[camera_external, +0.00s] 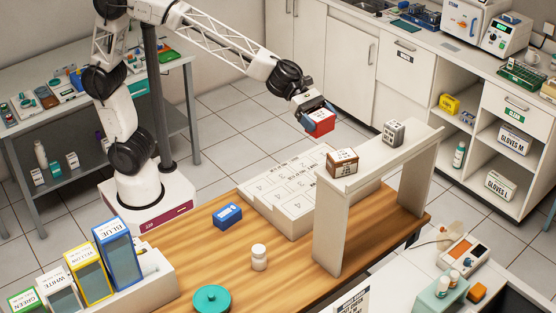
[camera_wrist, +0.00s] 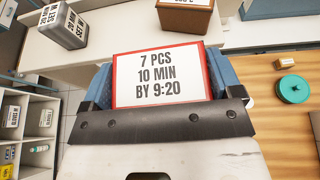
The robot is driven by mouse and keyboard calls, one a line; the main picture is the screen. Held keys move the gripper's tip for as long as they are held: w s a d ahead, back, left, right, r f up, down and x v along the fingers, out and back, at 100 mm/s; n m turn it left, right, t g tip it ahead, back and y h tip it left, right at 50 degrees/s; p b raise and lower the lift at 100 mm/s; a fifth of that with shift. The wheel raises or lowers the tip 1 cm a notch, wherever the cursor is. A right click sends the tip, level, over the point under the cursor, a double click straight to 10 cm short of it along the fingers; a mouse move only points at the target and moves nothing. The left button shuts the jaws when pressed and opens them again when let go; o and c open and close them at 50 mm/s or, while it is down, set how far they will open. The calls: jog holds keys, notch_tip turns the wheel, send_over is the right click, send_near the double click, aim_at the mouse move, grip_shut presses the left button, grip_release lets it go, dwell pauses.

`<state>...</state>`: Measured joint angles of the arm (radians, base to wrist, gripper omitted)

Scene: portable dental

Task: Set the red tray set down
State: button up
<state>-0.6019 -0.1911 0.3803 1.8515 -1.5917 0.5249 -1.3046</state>
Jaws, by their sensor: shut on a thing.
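The red tray set (camera_external: 318,123) is a small red box with a white label on top. In the wrist view the label of the red tray set (camera_wrist: 160,76) reads "7 PCS 10 MIN BY 9:20". My gripper (camera_external: 316,114) is shut on it, with a blue finger on each side. It is held in the air, behind and left of the white raised shelf (camera_external: 365,168) in the external view. The white numbered tray board (camera_external: 290,190) lies on the wooden table below, with several marked cells. What lies directly under the box is hidden in the wrist view.
A brown labelled box (camera_external: 342,162) and a grey labelled box (camera_external: 393,132) stand on the shelf. On the wooden table are a blue box (camera_external: 227,215), a white bottle (camera_external: 259,257), a teal round lid (camera_external: 211,299) and coloured bins (camera_external: 117,250). The table's middle has free room.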

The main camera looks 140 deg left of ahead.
jog(key=s+d+f+m+h, duration=0.3)
jog(key=d+f, duration=0.6)
jog(key=f, duration=0.3)
jog(key=s+d+f+m+g+h, duration=0.1)
jog(key=s+d+f+m+h, duration=0.1)
jog(key=s+d+f, duration=0.5)
jog(key=s+d+f+m+g+h, duration=0.1)
jog(key=s+d+f+m+h, duration=0.1)
jog(key=s+d+f, duration=0.6)
jog(key=s+d+f+m+g+h, duration=0.2)
jog(key=s+d+f+h, duration=0.1)
jog(key=s+d+f, duration=0.5)
jog(key=shift+s+d+f, duration=0.1)
jog(key=shift+d+f, duration=0.5)
jog(key=shift+d, duration=0.3)
jog(key=shift+s+d+f, duration=0.1)
jog(key=shift+d+f, duration=0.5)
jog(key=shift+d, duration=0.3)
jog(key=shift+w, duration=0.15)
jog(key=w, duration=0.5)
jog(key=w+f, duration=0.1)
jog(key=w, duration=0.9)
jog(key=shift+w+a+f, duration=0.1)
jog(key=shift+w+f, duration=0.1)
jog(key=shift+w, duration=0.2)
jog(key=shift+f, duration=0.1)
jog(key=shift+f, duration=1.65)
jog(key=shift+f, duration=0.15)
